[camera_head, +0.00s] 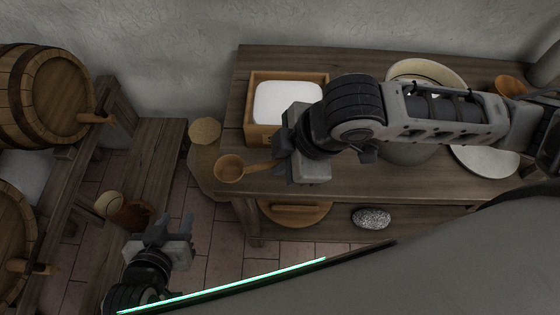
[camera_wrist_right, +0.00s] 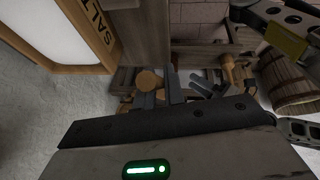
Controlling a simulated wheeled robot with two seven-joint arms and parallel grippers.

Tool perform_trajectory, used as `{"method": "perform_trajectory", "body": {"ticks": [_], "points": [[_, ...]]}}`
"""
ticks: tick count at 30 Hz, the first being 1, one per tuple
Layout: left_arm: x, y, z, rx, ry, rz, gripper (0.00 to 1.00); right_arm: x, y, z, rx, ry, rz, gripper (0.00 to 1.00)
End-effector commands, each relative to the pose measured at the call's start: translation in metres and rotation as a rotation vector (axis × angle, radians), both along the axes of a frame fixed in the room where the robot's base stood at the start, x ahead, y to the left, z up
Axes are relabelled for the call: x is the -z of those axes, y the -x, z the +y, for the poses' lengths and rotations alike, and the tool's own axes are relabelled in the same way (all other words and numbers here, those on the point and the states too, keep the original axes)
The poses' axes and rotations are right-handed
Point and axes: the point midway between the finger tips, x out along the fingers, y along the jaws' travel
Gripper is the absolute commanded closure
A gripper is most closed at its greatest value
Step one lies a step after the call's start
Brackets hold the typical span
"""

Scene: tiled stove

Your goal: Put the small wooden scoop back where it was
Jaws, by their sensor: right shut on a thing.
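The small wooden scoop (camera_head: 229,169) has a round bowl that sticks out to the left of my right gripper (camera_head: 280,158), past the table's left edge. My right gripper is shut on its handle. The wooden box (camera_head: 262,134) with white contents stands on the table just behind the gripper; its side shows the letters "SALT" in the right wrist view (camera_wrist_right: 103,22). My left gripper (camera_head: 172,226) is low at the left, empty, with its fingers apart, well away from the scoop. My right arm hides part of the table.
An open sack (camera_head: 205,131) stands by the table's left end. A grey stone (camera_head: 371,218) and round board (camera_head: 294,213) lie below.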

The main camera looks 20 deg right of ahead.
Motion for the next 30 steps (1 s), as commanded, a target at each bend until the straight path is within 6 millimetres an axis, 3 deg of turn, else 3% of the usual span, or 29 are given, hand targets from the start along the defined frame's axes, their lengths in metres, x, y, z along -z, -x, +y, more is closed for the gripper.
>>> {"method": "perform_trajectory", "body": {"ticks": [3, 9, 16, 22, 30], "points": [[0.001, -0.001, 0.000, 0.000, 0.001, -0.003, 0.64, 0.024, -0.022, -0.008, 0.005, 0.003, 0.002, 1.00], [0.002, -0.001, -0.001, 0.000, 0.003, -0.005, 0.64, 0.050, -0.043, -0.013, 0.001, 0.001, 0.001, 1.00], [0.003, -0.001, -0.001, 0.000, 0.004, -0.005, 0.64, 0.062, -0.053, -0.017, 0.001, 0.000, 0.000, 1.00], [0.004, -0.002, -0.002, 0.000, 0.009, -0.008, 0.64, 0.090, -0.052, -0.016, 0.001, -0.001, 0.003, 1.00], [0.003, -0.002, -0.002, -0.001, 0.010, -0.009, 0.64, 0.092, -0.052, -0.016, 0.000, 0.000, 0.000, 1.00]]}}
